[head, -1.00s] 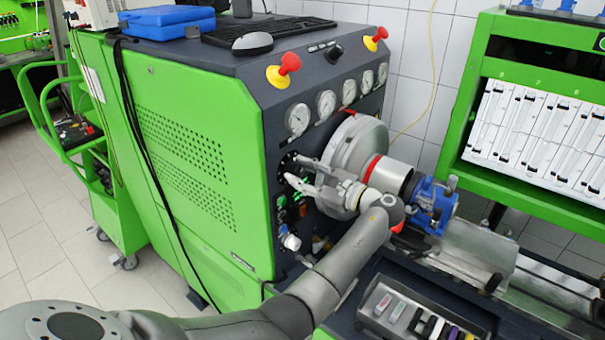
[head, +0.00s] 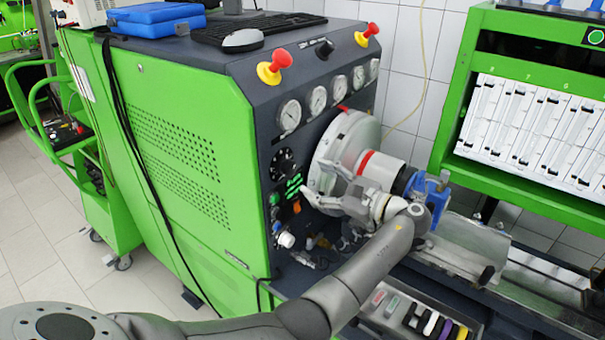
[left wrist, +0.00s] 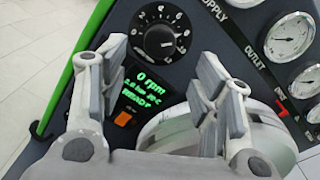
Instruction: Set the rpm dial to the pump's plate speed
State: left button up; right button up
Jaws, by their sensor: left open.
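The rpm dial (head: 283,164) is a round black knob with a white number scale on the dark panel. In the left wrist view the dial (left wrist: 160,40) lies ahead, between and beyond the fingertips. The green display (left wrist: 140,85) below it reads 0 rpm. My left gripper (head: 312,178) is open and empty, right of the dial and apart from it. Its two fingers (left wrist: 157,65) also show in the left wrist view. The blue pump (head: 428,190) sits right of the large grey disc; its plate cannot be read. My right gripper is not in view.
Gauges (head: 318,100) line the panel above the grey disc (head: 350,140), which is close to my left gripper. Red-and-yellow stop buttons (head: 274,66) stand on top. An orange switch (left wrist: 123,119) sits below the display. A tray of coloured items (head: 425,322) lies at the front.

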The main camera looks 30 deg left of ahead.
pick_arm(q)
jog(key=shift+s+d, duration=0.15)
jog(key=shift+d, duration=2.2)
